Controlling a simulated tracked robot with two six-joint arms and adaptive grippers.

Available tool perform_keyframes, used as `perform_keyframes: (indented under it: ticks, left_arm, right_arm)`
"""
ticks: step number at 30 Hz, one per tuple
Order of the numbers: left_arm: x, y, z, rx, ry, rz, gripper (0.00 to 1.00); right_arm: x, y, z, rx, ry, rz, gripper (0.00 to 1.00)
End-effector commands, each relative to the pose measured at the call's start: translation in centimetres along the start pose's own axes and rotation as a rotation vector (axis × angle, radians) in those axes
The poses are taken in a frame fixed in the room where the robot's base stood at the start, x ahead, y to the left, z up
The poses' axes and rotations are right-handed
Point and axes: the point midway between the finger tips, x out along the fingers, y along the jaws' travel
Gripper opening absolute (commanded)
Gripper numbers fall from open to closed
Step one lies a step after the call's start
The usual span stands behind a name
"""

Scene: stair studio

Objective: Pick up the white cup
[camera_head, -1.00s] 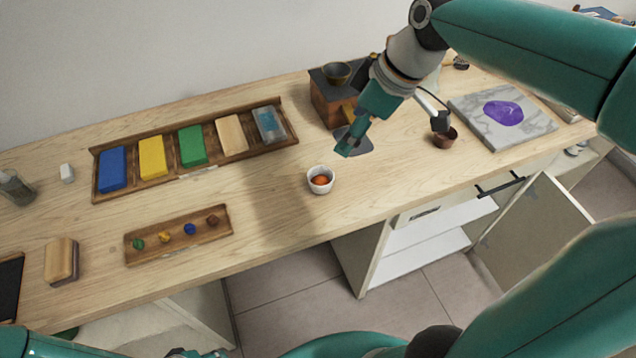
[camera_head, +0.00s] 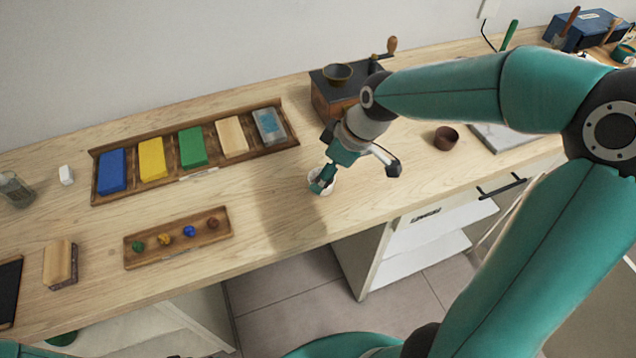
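The small white cup (camera_head: 331,187) stands on the wooden worktop near its front edge, right of the small wooden tray. My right gripper (camera_head: 318,187) points down at the cup, its fingers over or at the rim, and hides most of it. I cannot tell whether the fingers touch the cup or how far apart they are. The cup's inside is hidden now. My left gripper is not in view.
A grinder (camera_head: 330,95) stands behind the cup, and a brown cup (camera_head: 446,138) stands to the right. A tray of coloured blocks (camera_head: 220,160) and a small tray of coloured balls (camera_head: 215,232) lie left.

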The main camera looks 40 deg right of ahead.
Motion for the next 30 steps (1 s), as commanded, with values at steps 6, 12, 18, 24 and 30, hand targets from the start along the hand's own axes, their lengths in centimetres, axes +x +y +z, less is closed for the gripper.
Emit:
perform_keyframes:
  ticks: [6,12,18,24,30]
  left_arm:
    - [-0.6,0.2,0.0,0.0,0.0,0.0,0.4]
    - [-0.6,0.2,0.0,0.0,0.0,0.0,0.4]
    - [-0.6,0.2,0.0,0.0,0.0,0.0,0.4]
    - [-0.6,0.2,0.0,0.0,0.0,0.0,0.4]
    - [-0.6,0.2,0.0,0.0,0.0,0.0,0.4]
  right_arm:
    - [3.1,-0.1,0.4,0.0,-0.003,-0.003,0.88]
    - [4.0,-0.1,0.4,0.001,-0.001,-0.001,0.88]
    - [4.0,0.0,0.4,0.001,0.0,-0.001,0.78]
    - [4.0,0.0,0.4,0.001,0.0,0.0,0.45]
    - [4.0,0.0,0.4,0.001,0.0,0.0,0.22]
